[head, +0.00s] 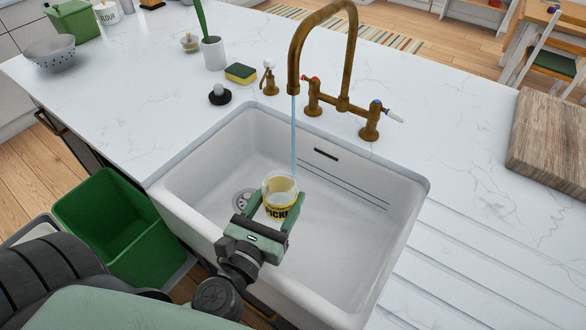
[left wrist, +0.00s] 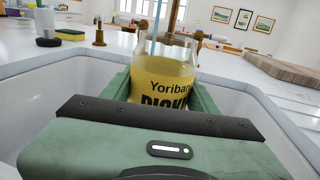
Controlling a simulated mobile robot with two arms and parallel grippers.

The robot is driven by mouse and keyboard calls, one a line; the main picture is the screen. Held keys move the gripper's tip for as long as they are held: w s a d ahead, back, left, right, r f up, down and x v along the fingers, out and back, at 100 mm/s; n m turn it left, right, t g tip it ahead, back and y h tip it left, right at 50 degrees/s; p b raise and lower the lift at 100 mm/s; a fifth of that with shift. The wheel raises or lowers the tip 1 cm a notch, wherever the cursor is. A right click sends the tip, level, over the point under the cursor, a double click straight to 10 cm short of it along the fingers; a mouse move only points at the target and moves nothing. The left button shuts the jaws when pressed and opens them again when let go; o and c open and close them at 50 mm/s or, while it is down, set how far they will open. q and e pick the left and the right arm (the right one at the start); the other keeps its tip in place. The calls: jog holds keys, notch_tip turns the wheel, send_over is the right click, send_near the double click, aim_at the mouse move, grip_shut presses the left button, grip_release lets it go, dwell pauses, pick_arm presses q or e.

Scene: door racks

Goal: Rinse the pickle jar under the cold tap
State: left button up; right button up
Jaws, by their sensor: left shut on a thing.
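The pickle jar (head: 281,190) is clear glass with a yellow label and an open top; it also shows in the left wrist view (left wrist: 165,75). My left gripper (head: 274,210) is shut on its sides and holds it upright over the white sink. The brass tap (head: 343,70) arches over the sink. A thin blue water stream (head: 294,135) falls from its spout and meets the jar at its rim or mouth; I cannot tell exactly where. The blue-marked cold handle (head: 374,112) has its white lever pointing right. My right gripper is not in view.
The sink (head: 340,235) has a drain (head: 243,200) left of the jar and is otherwise empty. A sponge (head: 240,73), a soap dispenser (head: 269,80) and a cup (head: 213,53) stand behind it. A green bin (head: 120,225) is left; a wooden board (head: 550,140) lies right.

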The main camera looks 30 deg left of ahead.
aim_at(274, 199)
pick_arm(q)
jog(key=shift+s+d+r, duration=0.1)
jog(key=shift+s+r, duration=0.35)
jog(key=shift+s, duration=0.05)
jog(key=shift+s+d+r+p, duration=0.15)
jog(key=shift+s+r+p, duration=0.05)
jog(key=shift+s+r, duration=0.7)
jog(key=shift+s+d+r+p, duration=0.15)
jog(key=shift+s+r, duration=0.55)
jog(key=shift+s, duration=0.4)
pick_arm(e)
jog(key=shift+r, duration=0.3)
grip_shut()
